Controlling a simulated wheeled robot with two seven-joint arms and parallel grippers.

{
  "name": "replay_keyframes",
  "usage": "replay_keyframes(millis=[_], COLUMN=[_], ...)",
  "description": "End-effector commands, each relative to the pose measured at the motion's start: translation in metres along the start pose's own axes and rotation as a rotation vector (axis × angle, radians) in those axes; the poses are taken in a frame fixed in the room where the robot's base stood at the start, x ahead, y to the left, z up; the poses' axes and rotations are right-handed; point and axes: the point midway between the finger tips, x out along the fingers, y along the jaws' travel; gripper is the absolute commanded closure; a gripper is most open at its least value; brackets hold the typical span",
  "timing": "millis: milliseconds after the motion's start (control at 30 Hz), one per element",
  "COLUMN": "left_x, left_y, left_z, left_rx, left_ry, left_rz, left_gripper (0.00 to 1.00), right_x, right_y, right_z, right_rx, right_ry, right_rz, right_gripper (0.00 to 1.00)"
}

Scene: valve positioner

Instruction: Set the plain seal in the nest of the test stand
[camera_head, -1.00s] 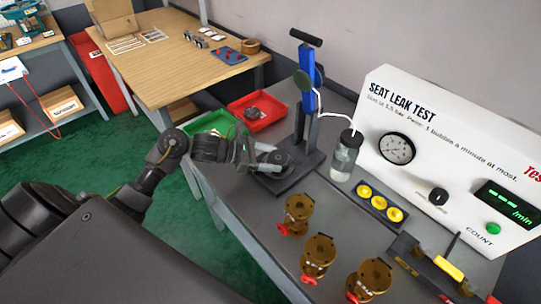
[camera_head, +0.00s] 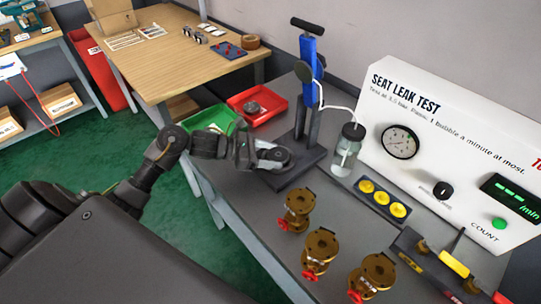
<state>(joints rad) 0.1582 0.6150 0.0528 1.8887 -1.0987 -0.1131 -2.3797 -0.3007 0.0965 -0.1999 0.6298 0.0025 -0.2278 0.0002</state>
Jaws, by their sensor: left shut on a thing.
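The test stand (camera_head: 307,95) has a blue upright column, a black handle on top and a dark base plate. Its round dark nest (camera_head: 277,158) sits low at the front of the base. My left gripper (camera_head: 268,154) reaches in from the left, low over the nest. Its jaws are shut on a small grey piece, apparently the plain seal, mostly hidden by the fingers. I cannot tell whether the piece touches the nest. My right gripper is not in view.
A red tray (camera_head: 284,116) holding a dark round part and a green tray (camera_head: 196,120) lie behind my left arm. A jar (camera_head: 346,152) with a tube stands right of the stand. Several bronze valves (camera_head: 298,208), yellow caps (camera_head: 382,197) and the test panel (camera_head: 440,130) fill the right.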

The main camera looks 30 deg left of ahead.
Motion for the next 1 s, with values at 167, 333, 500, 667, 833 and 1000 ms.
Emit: replay_keyframes(millis=[167,333,500,667,833,1000], left_x=[0.000,0.000,-0.002,-0.012,-0.053,-0.089], left_y=[-0.001,-0.001,-0.001,0.000,0.001,0.000], left_z=[-0.001,-0.002,0.005,0.010,0.005,0.006], left_rx=[-0.001,-0.002,-0.002,-0.001,0.003,0.002], left_ry=[0.003,0.004,0.003,0.006,0.009,0.008], left_rz=[-0.001,-0.001,-0.001,0.002,0.003,0.001], left_gripper=[0.30,0.18,0.18,0.18,0.18,0.18], right_x=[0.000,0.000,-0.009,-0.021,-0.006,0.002], right_y=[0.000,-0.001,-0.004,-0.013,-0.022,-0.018], right_z=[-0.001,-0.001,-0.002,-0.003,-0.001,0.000], right_rx=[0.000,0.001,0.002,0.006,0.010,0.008], right_ry=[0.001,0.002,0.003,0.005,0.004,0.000], right_rz=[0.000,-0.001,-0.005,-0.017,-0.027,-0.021], right_gripper=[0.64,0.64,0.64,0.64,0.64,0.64])
